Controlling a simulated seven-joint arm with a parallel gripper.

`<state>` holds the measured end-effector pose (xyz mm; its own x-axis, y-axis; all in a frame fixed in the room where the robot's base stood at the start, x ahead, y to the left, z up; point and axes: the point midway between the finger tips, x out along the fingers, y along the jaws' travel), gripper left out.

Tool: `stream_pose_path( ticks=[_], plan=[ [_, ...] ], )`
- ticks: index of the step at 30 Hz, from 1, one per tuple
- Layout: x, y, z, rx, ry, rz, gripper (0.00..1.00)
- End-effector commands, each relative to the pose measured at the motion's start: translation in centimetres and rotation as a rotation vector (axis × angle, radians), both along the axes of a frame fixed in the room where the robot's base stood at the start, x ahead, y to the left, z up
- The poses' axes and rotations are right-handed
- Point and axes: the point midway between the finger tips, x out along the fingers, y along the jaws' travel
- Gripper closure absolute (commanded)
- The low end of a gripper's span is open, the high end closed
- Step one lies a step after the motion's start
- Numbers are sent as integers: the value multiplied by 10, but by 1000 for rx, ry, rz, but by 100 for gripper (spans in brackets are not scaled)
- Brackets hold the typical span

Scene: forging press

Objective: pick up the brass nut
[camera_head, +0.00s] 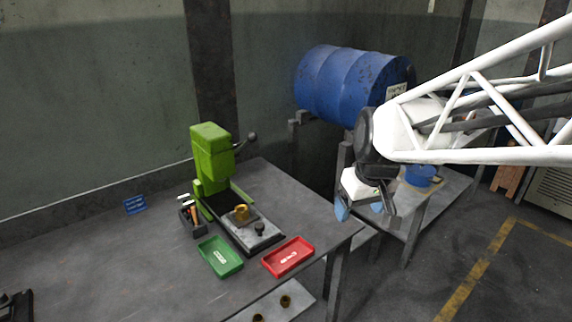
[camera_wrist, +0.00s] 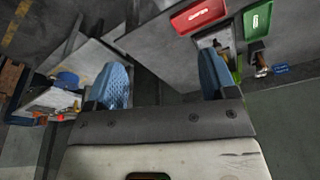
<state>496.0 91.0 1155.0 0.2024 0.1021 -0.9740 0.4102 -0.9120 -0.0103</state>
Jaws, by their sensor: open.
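A brass-coloured piece (camera_head: 241,212), which looks like the brass nut, sits on the dark bed of the green press (camera_head: 211,158). A small dark knob-like piece (camera_head: 259,229) stands on the pale plate in front of it. My gripper (camera_head: 359,209) is up to the right of the table, well apart from the press. Its blue fingertips are spread with nothing between them, as the wrist view (camera_wrist: 162,72) also shows. The brass piece cannot be made out in the wrist view.
A green tray (camera_head: 220,257) and a red tray (camera_head: 288,257) lie in front of the press. A dark holder with tools (camera_head: 193,221) stands at its left. A blue drum (camera_head: 351,83) lies behind. Small brown pieces (camera_head: 286,301) rest on a lower plate. The table's left is mostly clear.

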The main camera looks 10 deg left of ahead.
Motion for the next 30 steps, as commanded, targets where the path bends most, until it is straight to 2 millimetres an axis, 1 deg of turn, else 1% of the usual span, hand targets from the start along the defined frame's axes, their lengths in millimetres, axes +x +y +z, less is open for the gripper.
stream_pose_path(
  ticks=[1, 3, 10, 17, 23, 24, 29, 30],
  plan=[
    [13, 10, -3, 0, 3, 30, 22],
    [30, 23, -5, 3, 2, 71, 22],
    [82, 68, -19, 7, -1, 206, 22],
    [129, 120, -40, 12, -7, 338, 22],
    [166, 168, -65, 15, -13, 454, 22],
    [173, 178, -70, 16, -14, 477, 22],
    [199, 220, -94, 18, -21, 568, 22],
    [205, 230, -101, 19, -21, 589, 22]
  ],
)
